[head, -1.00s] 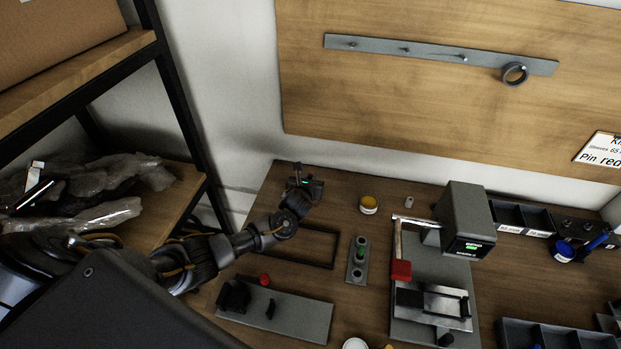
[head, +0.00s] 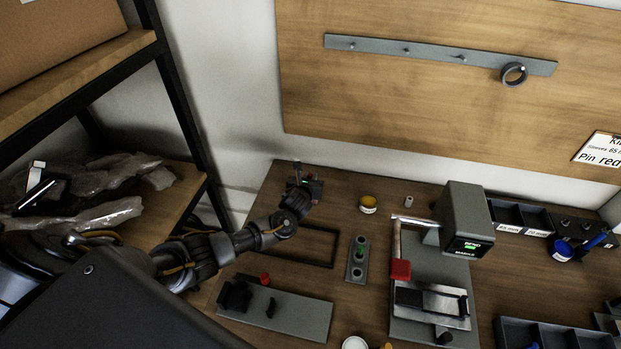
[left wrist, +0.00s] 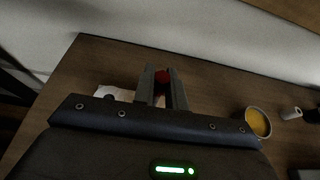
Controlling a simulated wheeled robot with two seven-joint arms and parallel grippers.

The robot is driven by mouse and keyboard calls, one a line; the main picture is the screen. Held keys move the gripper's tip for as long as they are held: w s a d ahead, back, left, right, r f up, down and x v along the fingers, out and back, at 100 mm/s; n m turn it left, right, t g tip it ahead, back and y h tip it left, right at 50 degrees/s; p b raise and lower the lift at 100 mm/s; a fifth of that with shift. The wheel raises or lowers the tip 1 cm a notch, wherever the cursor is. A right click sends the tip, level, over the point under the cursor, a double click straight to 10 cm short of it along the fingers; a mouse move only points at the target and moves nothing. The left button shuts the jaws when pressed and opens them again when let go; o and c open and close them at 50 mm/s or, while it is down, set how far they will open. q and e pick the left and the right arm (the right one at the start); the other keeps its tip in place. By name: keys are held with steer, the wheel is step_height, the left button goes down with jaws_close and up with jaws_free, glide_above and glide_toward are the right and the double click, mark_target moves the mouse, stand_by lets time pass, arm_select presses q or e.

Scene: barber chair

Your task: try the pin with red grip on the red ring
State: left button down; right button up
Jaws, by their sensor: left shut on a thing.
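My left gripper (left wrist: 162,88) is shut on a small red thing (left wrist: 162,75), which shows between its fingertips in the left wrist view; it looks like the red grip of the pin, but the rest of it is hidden. In the head view the left gripper (head: 304,182) is over the back left corner of the table, with a little red beside it. A small red round piece (head: 264,279) stands at the grey fixture plate at front left; I cannot tell if it is the red ring. My right gripper is not in view.
A dark frame (head: 318,263) lies near my arm. A shelf (head: 175,195) stands left. A dark ring (head: 514,75) hangs on the wall rail.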

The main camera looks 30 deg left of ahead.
arm_select(q)
steer(key=shift+f, duration=0.55)
stand_by(1.2)
steer(key=shift+r, duration=0.35)
step_height(320, 180, up, 6)
steer(key=p, duration=0.6)
steer(key=shift+f, duration=0.25)
